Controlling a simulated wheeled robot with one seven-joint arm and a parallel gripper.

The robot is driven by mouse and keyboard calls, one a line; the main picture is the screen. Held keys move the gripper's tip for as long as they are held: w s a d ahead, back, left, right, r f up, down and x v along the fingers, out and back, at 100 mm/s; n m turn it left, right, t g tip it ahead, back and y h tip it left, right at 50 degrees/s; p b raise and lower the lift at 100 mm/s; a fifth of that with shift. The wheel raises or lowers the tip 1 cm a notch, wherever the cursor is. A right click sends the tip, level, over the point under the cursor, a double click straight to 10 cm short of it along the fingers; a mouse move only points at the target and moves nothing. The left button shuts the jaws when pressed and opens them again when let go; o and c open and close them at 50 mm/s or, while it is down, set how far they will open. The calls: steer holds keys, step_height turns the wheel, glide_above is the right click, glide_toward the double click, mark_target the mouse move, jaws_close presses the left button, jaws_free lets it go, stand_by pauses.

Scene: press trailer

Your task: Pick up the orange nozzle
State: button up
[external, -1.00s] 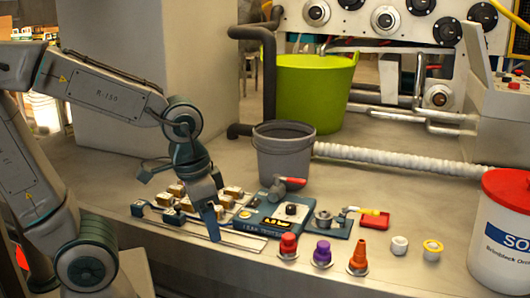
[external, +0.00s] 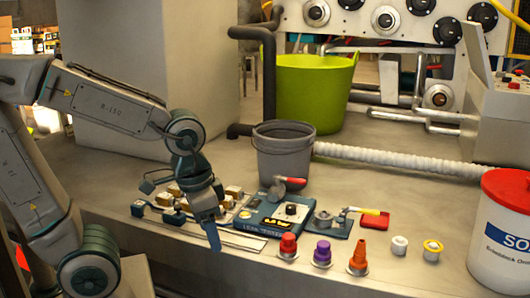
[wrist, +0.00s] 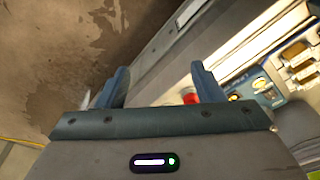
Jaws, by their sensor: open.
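The orange nozzle (external: 358,255) stands upright on the bench near its front edge, to the right of a purple nozzle (external: 322,252) and a red nozzle (external: 288,246). My gripper (external: 212,238) is well to the left of the nozzles, pointing down over the front part of the bench. In the wrist view my gripper (wrist: 158,88) has its two blue fingers wide apart with nothing held between them. A red piece (wrist: 190,96) shows beside the right finger; I cannot tell which object it is. The orange nozzle is not identifiable there.
A leak tester (external: 285,215) with valves and a row of fittings lies behind my gripper. A grey bucket (external: 284,155) stands behind it. White and yellow caps (external: 432,250) and a white tub with red lid (external: 500,240) are at right.

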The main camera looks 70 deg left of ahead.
steer(key=shift+o, duration=0.6)
steer(key=w+r+n, duration=0.4)
steer(key=w, duration=0.5)
steer(key=n+g+h+p, duration=0.2)
steer(key=n+p, duration=0.1)
steer(key=n, duration=1.1)
glide_above(360, 252)
steer(key=w+a, duration=0.2)
steer(key=a, duration=0.2)
step_height(360, 252, down, 3)
steer(key=f, duration=0.2)
steer(key=d+f+b, duration=0.1)
steer(key=f, duration=0.5)
steer(key=shift+s+d+f, duration=0.2)
steer(key=shift+d, duration=0.05)
steer(key=f, duration=0.1)
steer(key=d+f, duration=0.1)
steer(key=s+f+b, duration=0.1)
steer(key=f, duration=0.1)
steer(key=shift+d, duration=0.25)
steer(key=shift+w+d+f, duration=0.1)
steer(key=shift+f, duration=0.45)
steer(key=c, duration=1.2)
